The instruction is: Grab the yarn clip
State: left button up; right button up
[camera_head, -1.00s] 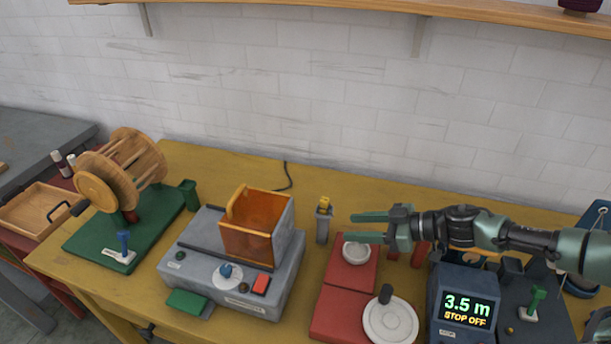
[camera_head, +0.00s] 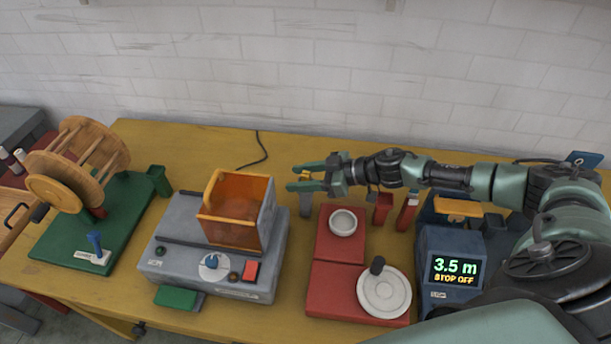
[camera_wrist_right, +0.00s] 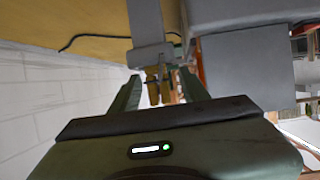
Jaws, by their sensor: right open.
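The yarn clip (camera_head: 305,175) appears as a small yellow piece on top of a grey upright holder (camera_head: 305,205), behind the gap between the orange bin and the red scale. In the right wrist view the clip (camera_wrist_right: 153,86) shows as two yellow-brown prongs against the grey holder (camera_wrist_right: 147,35). My right gripper (camera_head: 291,178) is open, reaching in from the right, with its fingers on either side of the clip. In the wrist view the fingers (camera_wrist_right: 158,90) flank the prongs with gaps visible. My left gripper is not in view.
A grey machine with an orange bin (camera_head: 237,210) stands close left of the holder. A red scale (camera_head: 330,283) with white dishes lies in front. A blue meter (camera_head: 450,250) reads 3.5 m, STOP OFF. A wooden winder (camera_head: 75,165) is at far left.

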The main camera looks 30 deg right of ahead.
jog(key=shift+w+a+f, duration=0.3)
jog(key=shift+w+a, duration=0.15)
jog(key=shift+w, duration=0.05)
grip_shut()
jog(key=shift+r, duration=0.15)
